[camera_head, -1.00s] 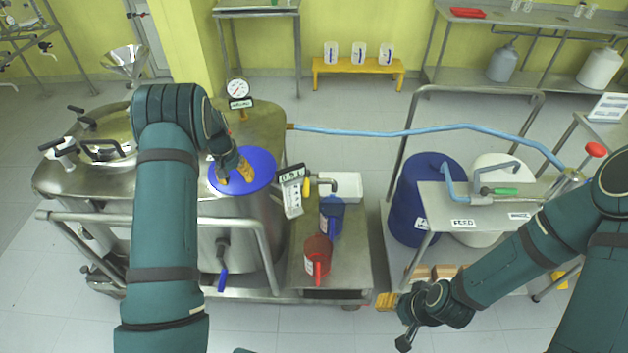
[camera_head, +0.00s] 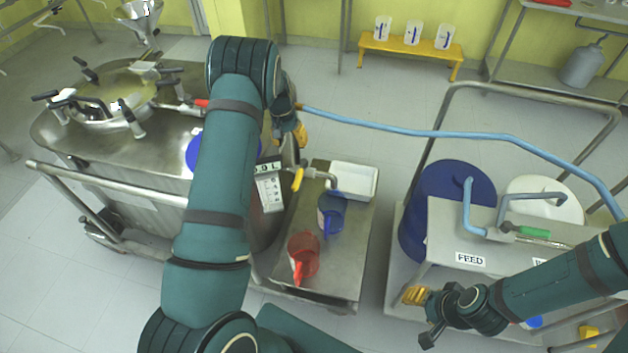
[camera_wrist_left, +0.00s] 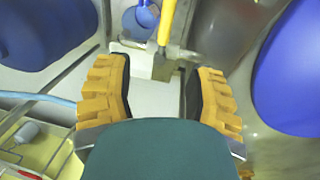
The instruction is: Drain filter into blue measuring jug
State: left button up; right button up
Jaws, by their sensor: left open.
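The blue measuring jug (camera_head: 331,214) stands on the metal cart below the filter's outlet tap (camera_head: 322,177). The tap has a yellow handle (camera_head: 298,179). The filter is the steel vessel with a blue lid (camera_head: 196,157), partly hidden by my left arm. My left gripper (camera_head: 290,134) is open and empty, above and behind the tap in the head view. In the left wrist view the yellow handle (camera_wrist_left: 167,22) shows ahead, beyond the open fingers, with the blue jug (camera_wrist_left: 140,20) behind it. My right gripper (camera_head: 415,296) is low beside the right cart; its opening is unclear.
A red jug (camera_head: 303,257) stands in front of the blue jug. A white tray (camera_head: 354,180) lies behind it. A blue drum (camera_head: 447,190) and metal rails stand to the right. A blue hose (camera_head: 420,133) runs across behind the cart.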

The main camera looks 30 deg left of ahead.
aim_at(297, 178)
pick_arm(q)
jog(key=f+b, duration=0.1)
jog(key=f, duration=0.4)
jog(key=d+f+b, duration=0.1)
jog(key=f+b, duration=0.1)
jog(key=f, duration=0.4)
jog(key=f+b, duration=0.1)
jog(key=f, duration=0.5)
jog(key=shift+s+d+f, duration=0.1)
jog(key=shift+d+f, duration=0.05)
jog(key=shift+d, duration=0.1)
pick_arm(e)
jog(key=f, duration=0.4)
jog(key=s+f, duration=0.1)
jog(key=shift+a+f, duration=0.35)
jog(key=shift+f, duration=0.05)
pick_arm(q)
grip_shut()
